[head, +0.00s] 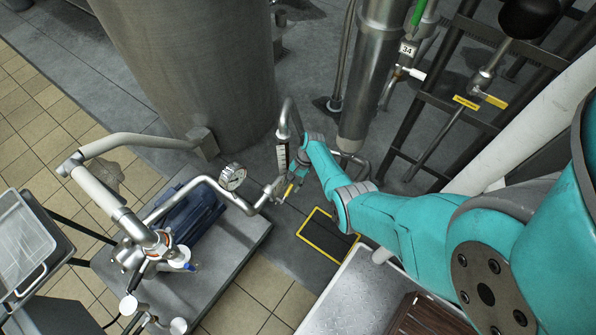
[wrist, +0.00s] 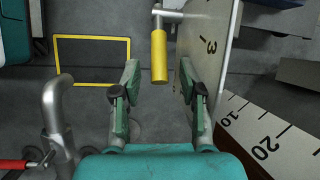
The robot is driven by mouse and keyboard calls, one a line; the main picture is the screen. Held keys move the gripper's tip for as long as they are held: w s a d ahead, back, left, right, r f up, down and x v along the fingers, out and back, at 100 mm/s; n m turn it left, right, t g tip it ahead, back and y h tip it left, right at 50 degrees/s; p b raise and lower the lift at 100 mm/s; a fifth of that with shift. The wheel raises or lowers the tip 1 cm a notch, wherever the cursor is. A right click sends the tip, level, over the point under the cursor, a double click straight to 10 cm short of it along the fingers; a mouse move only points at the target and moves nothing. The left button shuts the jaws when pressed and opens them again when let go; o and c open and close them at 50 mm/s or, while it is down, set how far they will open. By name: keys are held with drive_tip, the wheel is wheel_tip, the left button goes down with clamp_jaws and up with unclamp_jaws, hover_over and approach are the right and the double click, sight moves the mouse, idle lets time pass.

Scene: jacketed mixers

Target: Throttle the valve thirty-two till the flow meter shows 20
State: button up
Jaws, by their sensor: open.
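In the wrist view a yellow valve handle (wrist: 160,57) hangs from a metal stem at the top. My gripper (wrist: 159,70) is open, with one finger on each side of the handle's lower end and visible gaps to both. A pale plate (wrist: 212,45) right of the handle bears a "3"; the rest of its marking is not readable. The white flow meter scale (wrist: 265,138), marked 10 and 20, shows at lower right; I see no reading on it. In the head view the yellow handle (head: 289,190) and the flow meter (head: 282,155) are beside my arm's end, whose fingers are hard to make out.
A pump skid (head: 190,270) stands at lower left and a large tank (head: 195,65) behind. A valve tagged 34 (head: 407,48) is at upper right. A yellow-framed floor patch (head: 327,234) is clear.

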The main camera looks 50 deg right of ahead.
sight(285, 154)
drive_tip(key=v, duration=1)
drive_tip(key=shift+s+r, duration=0.1)
drive_tip(key=shift+r, duration=0.05)
